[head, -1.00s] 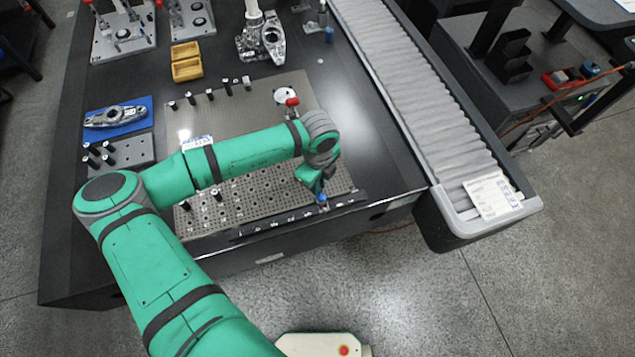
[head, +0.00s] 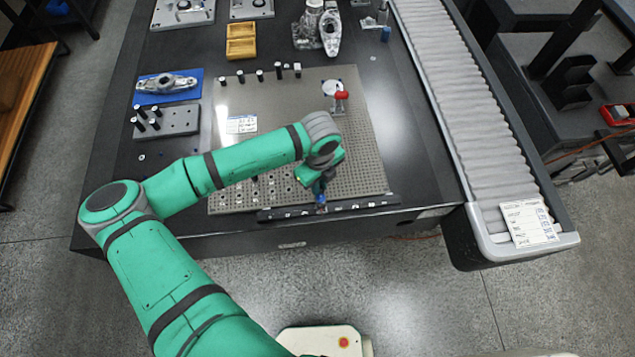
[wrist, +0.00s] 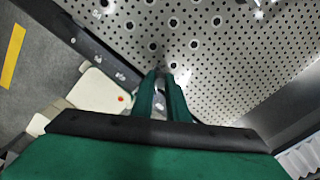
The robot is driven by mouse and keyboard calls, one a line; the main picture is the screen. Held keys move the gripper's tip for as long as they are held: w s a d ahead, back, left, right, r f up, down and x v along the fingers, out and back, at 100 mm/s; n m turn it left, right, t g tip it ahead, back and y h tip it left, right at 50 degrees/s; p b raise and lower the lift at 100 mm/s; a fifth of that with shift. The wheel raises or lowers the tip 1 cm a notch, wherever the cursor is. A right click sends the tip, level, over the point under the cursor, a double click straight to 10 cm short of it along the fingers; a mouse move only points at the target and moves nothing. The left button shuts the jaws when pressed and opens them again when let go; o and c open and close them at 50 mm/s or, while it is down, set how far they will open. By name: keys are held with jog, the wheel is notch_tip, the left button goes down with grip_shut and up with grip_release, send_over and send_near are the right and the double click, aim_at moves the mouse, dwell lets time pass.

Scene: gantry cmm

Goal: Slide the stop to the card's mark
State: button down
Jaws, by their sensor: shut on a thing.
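A dark rail (head: 372,204) with a row of white marks runs along the front edge of the perforated plate (head: 365,150). My gripper (head: 320,205) reaches down to about the middle of the rail. It is shut on the stop, which shows only as a small blue and grey bit (head: 321,198) at the fingertips. In the wrist view the two green fingers (wrist: 165,78) stand close together and mostly hide what they hold. A white printed card (head: 241,124) lies on the plate's left part. Another printed card (head: 528,222) lies on the conveyor's near end. Their print is too small to read.
A dark block with pins (head: 165,121) is at left. The roller conveyor (head: 460,90) borders the table's right side.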

jog(key=c, duration=2)
grip_release()
jog(key=shift+r, duration=0.1)
notch_tip(320, 180, up, 11)
jog(key=shift+d+f, duration=0.15)
jog(key=shift+f, duration=0.05)
